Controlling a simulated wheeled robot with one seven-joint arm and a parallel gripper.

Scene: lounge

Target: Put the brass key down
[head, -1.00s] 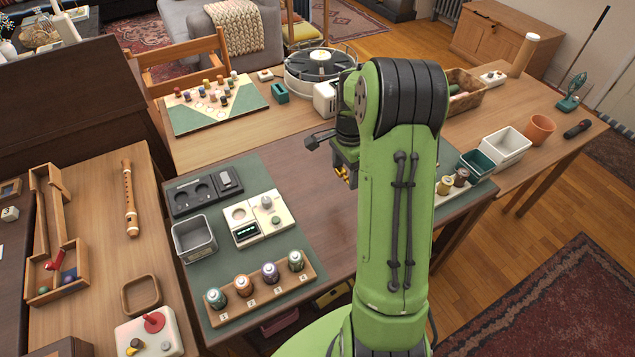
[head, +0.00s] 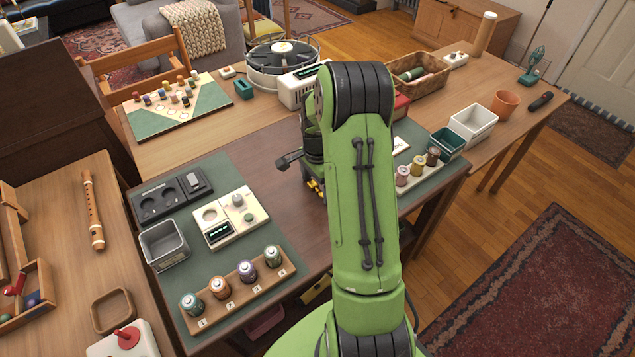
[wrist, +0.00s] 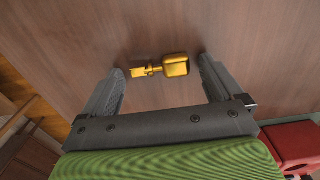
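The brass key (wrist: 172,67) shows in the wrist view over the brown wood tabletop, lying crosswise between the fingertips of my gripper (wrist: 162,68). Its broad head points to the right finger and its bit to the left. A narrow gap shows at each end, so the fingers are spread and not clamped on it. It appears to lie on the table, though its exact height is hard to tell. In the head view my gripper (head: 316,185) is low over the dark table (head: 285,165), partly hidden by my green arm, with a small yellow patch beside it.
Left of my gripper are a cream panel (head: 245,226), a grey bin (head: 164,245) and a wooden rack (head: 236,294) of several small canisters. Right of my arm stand several spools (head: 417,168) and a dark green bin (head: 446,143). Bare tabletop surrounds the gripper.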

